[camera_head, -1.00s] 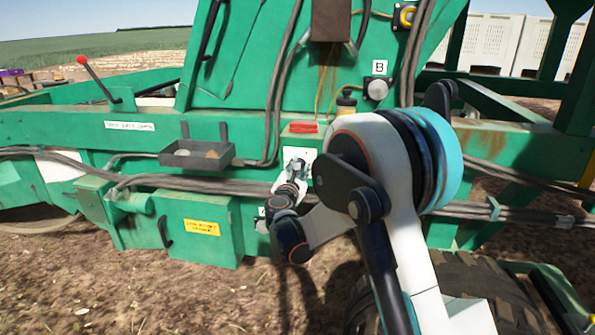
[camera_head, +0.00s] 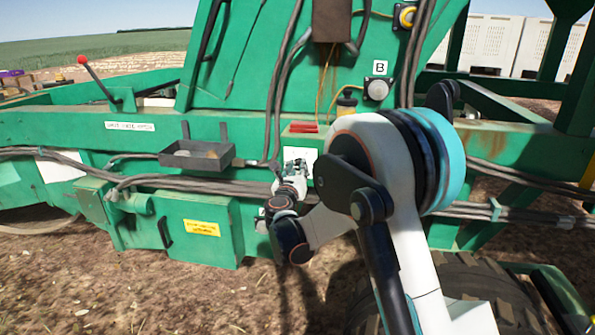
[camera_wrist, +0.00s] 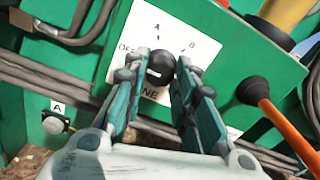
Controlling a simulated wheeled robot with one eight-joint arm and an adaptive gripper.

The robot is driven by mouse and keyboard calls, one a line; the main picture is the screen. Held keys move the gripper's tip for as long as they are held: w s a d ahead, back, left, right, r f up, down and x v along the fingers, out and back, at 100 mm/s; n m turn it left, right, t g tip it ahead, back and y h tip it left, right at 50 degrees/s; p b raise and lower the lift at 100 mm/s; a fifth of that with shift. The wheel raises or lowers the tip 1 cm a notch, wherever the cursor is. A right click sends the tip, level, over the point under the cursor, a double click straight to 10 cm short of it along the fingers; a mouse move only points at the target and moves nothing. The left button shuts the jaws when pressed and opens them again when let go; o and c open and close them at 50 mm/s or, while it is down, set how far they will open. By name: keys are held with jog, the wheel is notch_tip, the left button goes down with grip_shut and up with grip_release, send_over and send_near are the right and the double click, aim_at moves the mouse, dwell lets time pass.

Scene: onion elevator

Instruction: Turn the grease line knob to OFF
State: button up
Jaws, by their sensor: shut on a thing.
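The grease line knob (camera_wrist: 159,65) is a dark round knob on a white label plate (camera_wrist: 185,38) in the wrist view. The plate shows A at the upper left, B at the right, OFF at the left and part of a word ending in NE below. A pale mark shows on the knob, but I cannot tell surely which position it points to. My gripper (camera_wrist: 160,74) is shut on the knob, one finger on each side. In the head view my gripper (camera_head: 296,168) is at the white plate, and the knob is hidden behind it.
A button marked A (camera_wrist: 54,123) is at lower left. Grey hoses (camera_wrist: 55,75) run left of the plate. In the head view a small tray (camera_head: 197,156) hangs to the left.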

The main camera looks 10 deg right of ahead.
dwell(0.6)
jog(key=o, duration=1.1)
jog(key=v, duration=1.2)
